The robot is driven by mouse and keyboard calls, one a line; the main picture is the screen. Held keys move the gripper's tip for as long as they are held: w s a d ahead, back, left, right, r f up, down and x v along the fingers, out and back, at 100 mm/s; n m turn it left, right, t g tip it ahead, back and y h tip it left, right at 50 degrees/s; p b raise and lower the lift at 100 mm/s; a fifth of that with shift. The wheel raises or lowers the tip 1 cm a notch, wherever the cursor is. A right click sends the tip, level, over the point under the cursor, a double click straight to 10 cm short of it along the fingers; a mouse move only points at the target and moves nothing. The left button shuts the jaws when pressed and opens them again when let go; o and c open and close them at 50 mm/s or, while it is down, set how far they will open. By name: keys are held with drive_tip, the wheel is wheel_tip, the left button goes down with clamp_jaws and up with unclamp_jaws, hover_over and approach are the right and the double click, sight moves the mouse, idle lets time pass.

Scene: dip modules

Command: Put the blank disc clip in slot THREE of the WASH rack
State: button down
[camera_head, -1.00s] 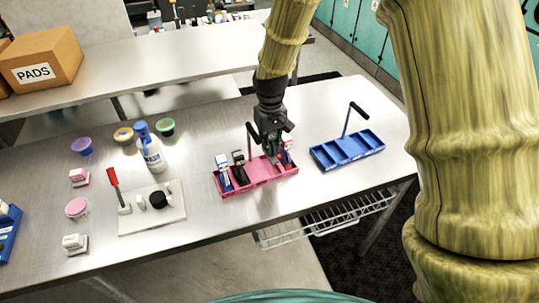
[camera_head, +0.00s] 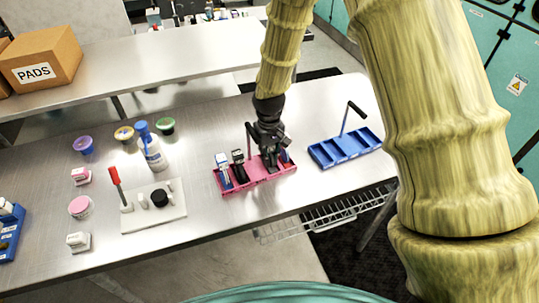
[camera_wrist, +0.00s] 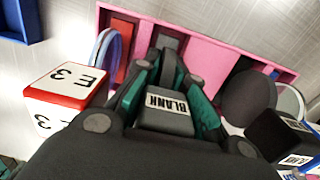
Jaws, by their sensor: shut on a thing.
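My gripper (camera_head: 270,165) is over the pink rack (camera_head: 232,191), right of its middle. In the wrist view my gripper (camera_wrist: 167,90) is shut on a dark block whose white label reads BLANK, the blank disc clip (camera_wrist: 165,120). The pink rack (camera_wrist: 215,40) lies just beyond it with its slots partly hidden by my fingers. Whether the clip touches the rack cannot be told. A blue rack (camera_head: 320,160) with a black upright handle stands to the right, its slots apparently empty. I cannot read the name on either rack.
A red and white clip marked E 3 (camera_wrist: 65,85) stands close beside my gripper. On its other side is another dark clip labelled BLANK (camera_wrist: 285,140). A blue and white clip (camera_head: 223,170) sits at the pink rack's left end. A squeeze bottle (camera_head: 153,155) stands further left.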

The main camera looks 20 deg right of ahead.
drive_tip(key=shift+f, duration=0.1)
drive_tip(key=c, duration=1.5)
unclamp_jaws()
drive_tip(key=shift+r+b, duration=2.1)
drive_tip(key=shift+r, duration=4)
